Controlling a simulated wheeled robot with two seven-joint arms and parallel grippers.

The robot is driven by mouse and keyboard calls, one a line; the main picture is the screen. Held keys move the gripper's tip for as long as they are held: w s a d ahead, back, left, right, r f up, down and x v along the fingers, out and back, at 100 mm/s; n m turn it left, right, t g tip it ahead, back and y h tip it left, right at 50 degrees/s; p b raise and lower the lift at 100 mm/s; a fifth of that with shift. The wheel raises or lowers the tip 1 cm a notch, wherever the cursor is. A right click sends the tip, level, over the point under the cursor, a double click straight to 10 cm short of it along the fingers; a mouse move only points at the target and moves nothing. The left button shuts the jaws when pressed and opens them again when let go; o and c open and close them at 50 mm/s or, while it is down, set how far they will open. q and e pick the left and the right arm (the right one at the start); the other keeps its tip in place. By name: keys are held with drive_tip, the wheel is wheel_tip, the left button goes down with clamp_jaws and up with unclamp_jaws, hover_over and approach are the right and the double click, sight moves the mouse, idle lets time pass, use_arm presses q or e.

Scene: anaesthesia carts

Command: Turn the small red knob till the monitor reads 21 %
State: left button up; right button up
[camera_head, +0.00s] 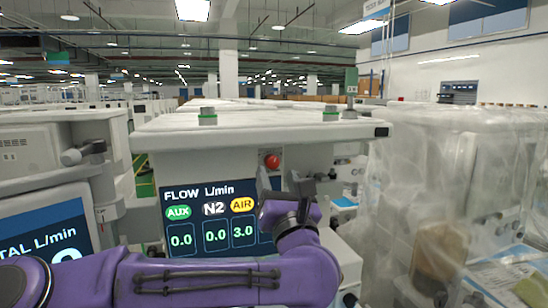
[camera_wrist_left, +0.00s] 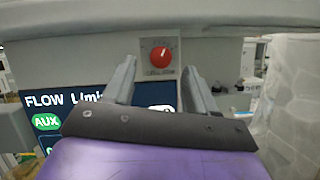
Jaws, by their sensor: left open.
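My left gripper (camera_head: 284,180) is open and empty, in front of the panel and slightly below and right of the knob in the head view. Whether a finger touches the knob cannot be told. The flow display (camera_head: 209,208) reads AUX 0.0, N2 0.0 and AIR 3.0; my arm hides its right part. No percent reading is visible.
A second screen (camera_head: 45,235) at the left reads "TAL L/min", its number mostly hidden by my arm. The cart's top ledge (camera_head: 250,131) overhangs the knob panel. Plastic-wrapped equipment (camera_head: 440,190) stands at the right.

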sight(273, 165)
use_arm(q)
drive_tip(key=p+x, duration=0.1)
drive_tip(key=x, duration=0.2)
drive_tip(key=shift+w, duration=0.35)
drive_tip(key=shift+s, duration=0.1)
use_arm(e)
drive_tip(key=shift+r, duration=0.9)
use_arm(q)
drive_tip(key=c, duration=1.1)
drive_tip(key=shift+o, duration=0.2)
drive_tip(key=shift+a+m+h+b, duration=0.15)
drive_tip(key=shift+m+h+b, duration=0.4)
drive_tip(key=shift+m, duration=0.35)
drive_tip(key=shift+m+h, duration=0.45)
drive_tip(key=shift+m, duration=0.45)
use_arm(e)
drive_tip(key=shift+f, duration=0.45)
use_arm(q)
drive_tip(key=o, duration=1.1)
drive_tip(key=shift+c, duration=0.2)
